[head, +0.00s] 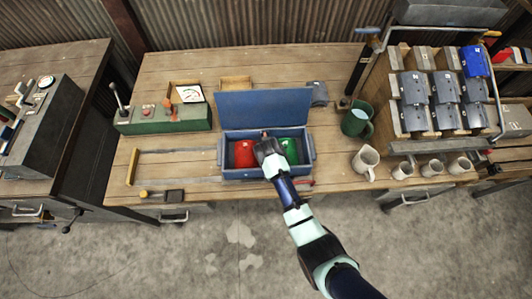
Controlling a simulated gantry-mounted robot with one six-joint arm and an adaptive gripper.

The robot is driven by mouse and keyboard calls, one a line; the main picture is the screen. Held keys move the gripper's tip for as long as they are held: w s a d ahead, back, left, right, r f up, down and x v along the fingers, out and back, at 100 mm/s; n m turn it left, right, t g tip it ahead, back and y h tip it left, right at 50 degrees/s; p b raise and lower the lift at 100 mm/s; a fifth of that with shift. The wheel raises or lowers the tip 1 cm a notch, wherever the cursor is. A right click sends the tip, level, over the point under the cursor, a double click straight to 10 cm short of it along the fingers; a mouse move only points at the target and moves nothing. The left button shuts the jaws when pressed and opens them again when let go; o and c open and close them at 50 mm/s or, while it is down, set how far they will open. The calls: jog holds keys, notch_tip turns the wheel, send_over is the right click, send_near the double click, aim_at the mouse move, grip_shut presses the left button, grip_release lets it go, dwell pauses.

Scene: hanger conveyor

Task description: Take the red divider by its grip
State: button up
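A blue box (223,162) stands open on the wooden bench, its blue lid (262,105) raised at the back. Inside it, a red piece (244,154) lies on the left and a green piece (289,150) on the right. The red piece may be the red divider; its grip cannot be made out. My gripper (264,137) reaches over the middle of the box, between the red and green pieces. Its fingers are small and partly hidden by its own body, so I cannot tell whether they are open or touching anything.
A green control box (165,118) stands to the left of the blue box. A green jug (356,122), several pale mugs (366,160) and a rack of grey hanging pieces (412,90) stand to the right.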

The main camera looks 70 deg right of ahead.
jog(key=shift+f, duration=0.2)
dwell(0.6)
grip_shut()
